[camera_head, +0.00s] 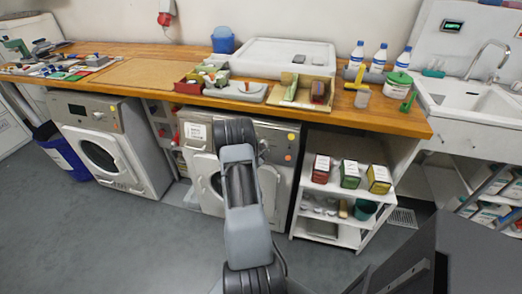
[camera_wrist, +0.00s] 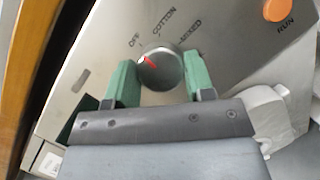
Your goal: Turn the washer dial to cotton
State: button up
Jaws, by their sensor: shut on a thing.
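The washer dial (camera_wrist: 165,66) is a round grey knob on the metal control panel. Its red pointer mark with a pale tip points up and left, to the OFF side. The OFF label (camera_wrist: 134,40) is at upper left, COTTON (camera_wrist: 164,22) above the dial, and MIXED (camera_wrist: 190,33) at upper right. My gripper (camera_wrist: 158,78) has its green fingers on either side of the dial and is shut on it. In the head view, my arm covers the dial and part of the washer (camera_head: 281,135) under the counter.
An orange RUN button (camera_wrist: 277,10) is at the panel's upper right. A wooden counter edge (camera_head: 350,117) runs above the washer. A white shelf (camera_head: 323,188) with boxes stands to its right, and a second washer (camera_head: 130,165) to its left. Grey floor lies in front.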

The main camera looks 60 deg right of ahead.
jog(key=m+b, duration=0.2)
jog(key=m+g+y+b, duration=0.1)
jog(key=m+b, duration=0.2)
jog(key=shift+f+g+y+b, duration=0.2)
jog(key=shift+g+y+b, duration=0.1)
jog(key=shift+b, duration=0.05)
jog(key=m+y+b, duration=0.1)
jog(key=m+b, duration=0.2)
jog(key=shift+r+b, duration=0.2)
jog(key=shift+b, duration=0.1)
jog(key=shift+r+m, duration=0.1)
jog(key=shift+m, duration=0.3)
jog(key=o, duration=0.9)
jog(key=v, duration=1.3)
jog(key=shift+w+a+r, duration=0.25)
jog(key=shift+a, duration=0.1)
